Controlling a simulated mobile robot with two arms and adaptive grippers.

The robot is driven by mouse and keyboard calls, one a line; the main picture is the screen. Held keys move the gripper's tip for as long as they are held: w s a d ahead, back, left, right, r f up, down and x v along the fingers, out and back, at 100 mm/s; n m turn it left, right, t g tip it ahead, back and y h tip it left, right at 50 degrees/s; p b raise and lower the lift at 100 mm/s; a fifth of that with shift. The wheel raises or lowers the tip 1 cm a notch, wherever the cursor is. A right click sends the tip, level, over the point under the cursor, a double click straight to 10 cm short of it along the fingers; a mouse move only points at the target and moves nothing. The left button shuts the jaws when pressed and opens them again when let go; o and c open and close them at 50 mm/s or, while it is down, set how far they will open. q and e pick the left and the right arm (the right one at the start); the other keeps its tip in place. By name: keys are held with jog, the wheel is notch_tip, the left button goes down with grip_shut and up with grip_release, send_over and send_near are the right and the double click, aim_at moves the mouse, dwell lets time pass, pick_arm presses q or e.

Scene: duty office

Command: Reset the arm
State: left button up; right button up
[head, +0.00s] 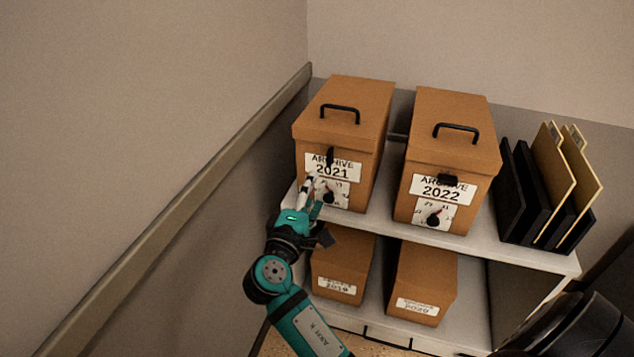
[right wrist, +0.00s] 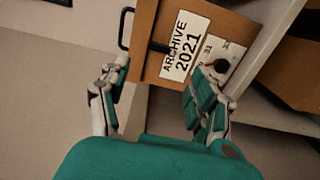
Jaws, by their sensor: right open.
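My right arm reaches up from the bottom of the head view, and its teal and white gripper (head: 313,195) is in front of the ARCHIVE 2021 box (head: 372,125). In the right wrist view the gripper (right wrist: 160,95) is open, its two fingers wide apart with nothing between them. The ARCHIVE 2021 box (right wrist: 147,62) lies beyond the fingertips, with its black dial (right wrist: 222,66) near the right-hand finger. I cannot tell whether that finger touches the dial. My left gripper is not in view.
The ARCHIVE 2022 box (head: 482,160) stands to the right on the white shelf (head: 375,226). Black and yellow folders (head: 552,180) stand at the shelf's right end. Smaller boxes (head: 425,275) sit on the lower shelf. A wall rail (head: 190,200) runs along the left.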

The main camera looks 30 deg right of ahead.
jog(key=shift+s+a, duration=0.1)
jog(key=shift+s, duration=0.05)
jog(key=shift+f, duration=0.1)
dwell(0.3)
jog(key=a+f+n+g+y, duration=0.1)
jog(key=a+f+n+y, duration=0.15)
jog(key=f, duration=0.85)
jog(key=a+f+n+y, duration=0.15)
jog(key=f+y, duration=0.25)
jog(key=f, duration=0.7)
jog(key=s+a+f+m+g+y+p, duration=0.15)
jog(key=s+f, duration=0.25)
jog(key=f, duration=0.5)
jog(key=s+a+f+g+y, duration=0.2)
jog(key=s+f, duration=0.2)
jog(key=f, duration=0.4)
jog(key=s+f+m+g+y, duration=0.2)
jog(key=s+f+g+y, duration=0.1)
jog(key=s+f, duration=1.05)
jog(key=s+d+f+m+g, duration=0.1)
jog(key=s+f+m, duration=0.2)
jog(key=s, duration=0.8)
jog(key=s+d+f+m+g+p, duration=0.1)
jog(key=s+d+f+m+g, duration=0.1)
jog(key=s, duration=1)
jog(key=shift+f+m+y, duration=0.4)
jog(key=shift+m, duration=0.05)
